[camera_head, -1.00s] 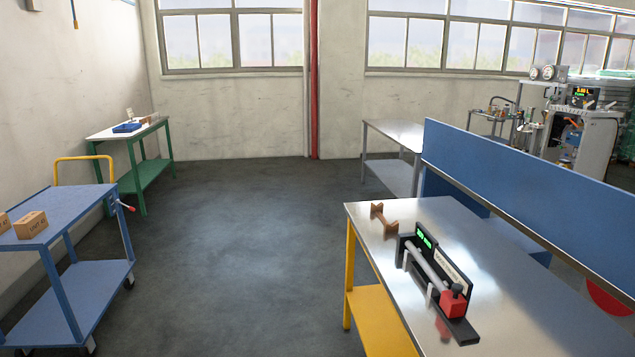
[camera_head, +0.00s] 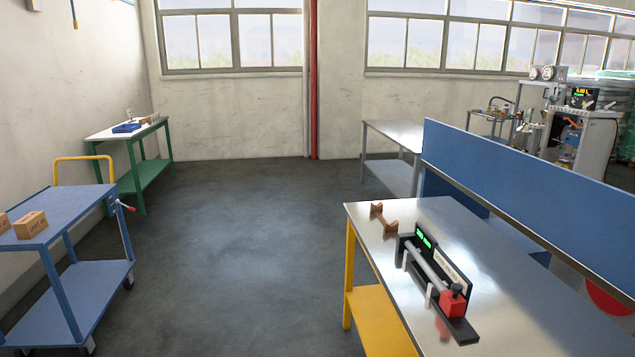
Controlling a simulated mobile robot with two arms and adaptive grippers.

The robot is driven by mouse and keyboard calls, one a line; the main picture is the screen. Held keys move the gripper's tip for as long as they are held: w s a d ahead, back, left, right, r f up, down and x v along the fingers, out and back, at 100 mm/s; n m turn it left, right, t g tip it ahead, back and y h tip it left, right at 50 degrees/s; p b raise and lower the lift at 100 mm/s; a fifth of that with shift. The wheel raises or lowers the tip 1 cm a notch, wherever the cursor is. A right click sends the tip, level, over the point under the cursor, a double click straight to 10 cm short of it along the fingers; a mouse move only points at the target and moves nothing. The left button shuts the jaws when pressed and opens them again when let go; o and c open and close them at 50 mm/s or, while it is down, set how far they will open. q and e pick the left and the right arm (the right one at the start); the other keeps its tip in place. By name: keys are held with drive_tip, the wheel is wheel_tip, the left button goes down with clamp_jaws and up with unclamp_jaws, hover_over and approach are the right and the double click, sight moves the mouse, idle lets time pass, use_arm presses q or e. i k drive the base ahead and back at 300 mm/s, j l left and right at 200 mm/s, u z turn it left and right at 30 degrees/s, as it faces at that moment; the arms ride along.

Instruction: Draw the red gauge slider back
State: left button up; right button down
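The gauge (camera_head: 457,268) stands on the steel-topped workbench (camera_head: 520,260) at the right. It has a black base and back plate, a grey rod, a white label and a small display with green digits. The red slider (camera_head: 452,303) with a black knob on top sits at the near end of the rod, on the black base. Neither of my grippers shows in the head view.
A brown wooden dog-bone-shaped piece (camera_head: 383,217) lies on the bench behind the gauge. A blue panel (camera_head: 530,195) runs along the bench's far right side. A blue cart (camera_head: 75,215) with cardboard boxes stands at the left. The floor (camera_head: 240,240) between is clear.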

sight(451, 304)
drive_tip(key=i+j+z, duration=0.45)
drive_tip(key=j+z, duration=0.15)
drive_tip(key=i+j+z, duration=0.3)
drive_tip(key=j, duration=0.15)
drive_tip(key=j+z, duration=0.3)
drive_tip(key=j, duration=0.1)
